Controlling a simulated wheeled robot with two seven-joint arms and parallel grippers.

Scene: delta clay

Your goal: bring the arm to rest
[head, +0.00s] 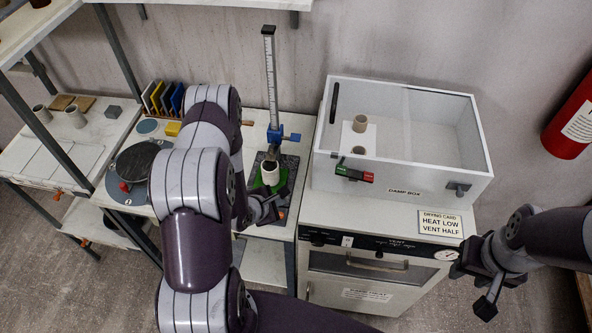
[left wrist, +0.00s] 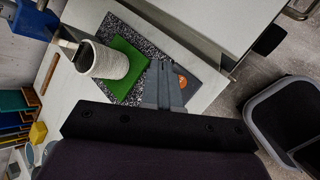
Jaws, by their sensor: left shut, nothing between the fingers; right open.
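My left arm reaches in from the bottom of the head view, and its gripper (head: 270,208) hangs near the front of the bench, just in front of a pale cup (head: 270,173). In the left wrist view the left fingers (left wrist: 163,88) are together with nothing between them. The cup (left wrist: 103,60) stands apart from them on a green square (left wrist: 128,68) over a speckled plate (left wrist: 150,72). My right gripper (head: 470,288) is open and empty at the right, in front of the oven cabinet.
A height gauge (head: 271,85) with a blue slide stands behind the cup. A clear-walled damp box (head: 400,172) sits on the oven cabinet (head: 375,265). A turntable (head: 137,162) and shelf posts are left of my arm. A red extinguisher (head: 570,125) hangs at right.

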